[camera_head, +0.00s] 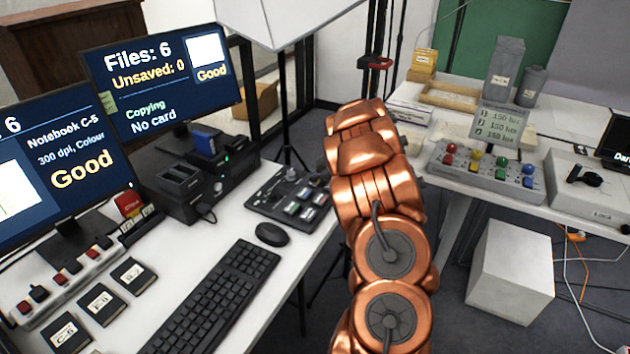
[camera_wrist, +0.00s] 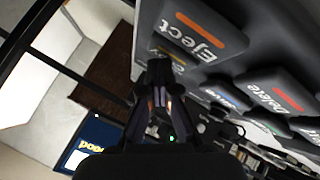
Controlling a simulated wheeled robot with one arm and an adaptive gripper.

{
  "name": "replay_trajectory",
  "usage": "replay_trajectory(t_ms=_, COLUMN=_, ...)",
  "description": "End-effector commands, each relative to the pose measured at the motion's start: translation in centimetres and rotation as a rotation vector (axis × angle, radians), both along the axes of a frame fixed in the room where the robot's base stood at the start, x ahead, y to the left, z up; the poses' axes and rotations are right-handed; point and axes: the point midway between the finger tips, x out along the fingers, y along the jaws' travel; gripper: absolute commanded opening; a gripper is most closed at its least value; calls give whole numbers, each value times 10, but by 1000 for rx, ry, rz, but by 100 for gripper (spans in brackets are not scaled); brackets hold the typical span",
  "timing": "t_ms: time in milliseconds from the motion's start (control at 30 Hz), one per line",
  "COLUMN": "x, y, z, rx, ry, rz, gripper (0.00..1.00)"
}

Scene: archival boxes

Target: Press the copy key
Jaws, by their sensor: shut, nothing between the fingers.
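My gripper (camera_wrist: 159,72) is shut and empty in the wrist view. Its fingertips are close to a dark panel of labelled keys. A key (camera_wrist: 153,51) just beyond the fingertips is mostly hidden by them; only a scrap of its label shows, and I cannot tell if they touch. Beside it is the Eject key (camera_wrist: 205,36) with an orange stripe. The Delete key (camera_wrist: 275,95), also orange-striped, lies further right. In the head view the black key panel (camera_head: 262,197) lies at the desk's right edge; my copper arm hides the gripper there.
A monitor (camera_head: 160,80) reads "Files: 6", "Unsaved: 0", "Copying", "No card". A black dock (camera_head: 190,185) holds a blue piece. A mouse (camera_head: 272,234) and keyboard (camera_head: 215,300) lie left of the panel. A button console (camera_head: 485,175) stands on the right table.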

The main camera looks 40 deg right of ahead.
Motion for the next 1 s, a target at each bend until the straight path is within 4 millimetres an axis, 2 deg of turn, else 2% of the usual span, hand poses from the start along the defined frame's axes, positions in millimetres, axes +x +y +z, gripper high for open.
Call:
replay_trajectory(t_ms=200, x=0, y=0, z=1, rx=1, ry=1, rz=-1, gripper=0)
replay_trajectory(t_ms=667, x=0, y=0, z=18, rx=1, ry=1, rz=0, gripper=0)
replay_trajectory(t_ms=1000, x=0, y=0, z=17, rx=0, ry=0, rz=0, gripper=0)
